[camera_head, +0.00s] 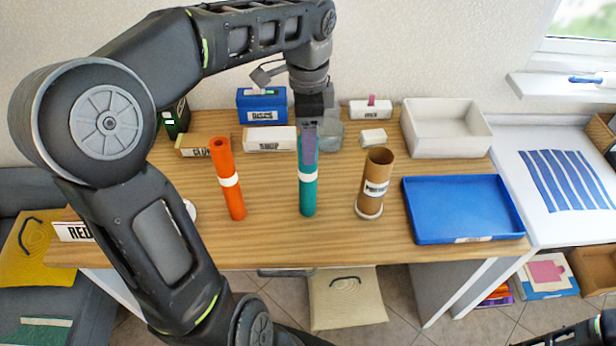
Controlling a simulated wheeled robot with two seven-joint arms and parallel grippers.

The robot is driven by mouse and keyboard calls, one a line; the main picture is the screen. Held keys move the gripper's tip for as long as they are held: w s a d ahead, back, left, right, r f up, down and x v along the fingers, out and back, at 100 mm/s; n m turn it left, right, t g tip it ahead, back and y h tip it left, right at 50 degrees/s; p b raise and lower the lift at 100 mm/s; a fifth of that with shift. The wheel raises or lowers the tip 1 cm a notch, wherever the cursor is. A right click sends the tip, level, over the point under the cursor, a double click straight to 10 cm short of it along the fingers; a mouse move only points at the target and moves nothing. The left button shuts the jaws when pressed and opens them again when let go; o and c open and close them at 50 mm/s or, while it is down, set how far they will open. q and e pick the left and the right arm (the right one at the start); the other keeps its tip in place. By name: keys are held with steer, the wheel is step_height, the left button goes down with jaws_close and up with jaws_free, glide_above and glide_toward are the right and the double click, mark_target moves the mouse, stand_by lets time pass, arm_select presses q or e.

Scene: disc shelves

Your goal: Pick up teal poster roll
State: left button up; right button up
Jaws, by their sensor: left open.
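The teal poster roll (308,196) stands upright on the wooden table, with a white band around its upper part. My left gripper (309,150) is open and points down at the roll's top. Its fingers cover part of the roll's upper end, and I cannot tell whether they touch it. My left arm comes in from the left and arches over the table. At the bottom right corner a dark part of my right arm shows, but its gripper is not visible.
An orange roll (228,178) stands left of the teal one, and a brown tube (375,181) stands to its right. A blue tray (463,238) and a white bin (446,151) are at the right.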

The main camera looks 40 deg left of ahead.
arm_select(q)
steer(key=p, duration=0.1)
glide_above(308, 179)
steer(key=w+a, duration=0.1)
steer(key=w, duration=0.1)
step_height(308, 179, down, 5)
steer(key=shift+s+a+f, duration=0.1)
steer(key=shift+s, duration=0.15)
steer(key=shift+c, duration=0.3)
jaws_close()
stand_by(0.4)
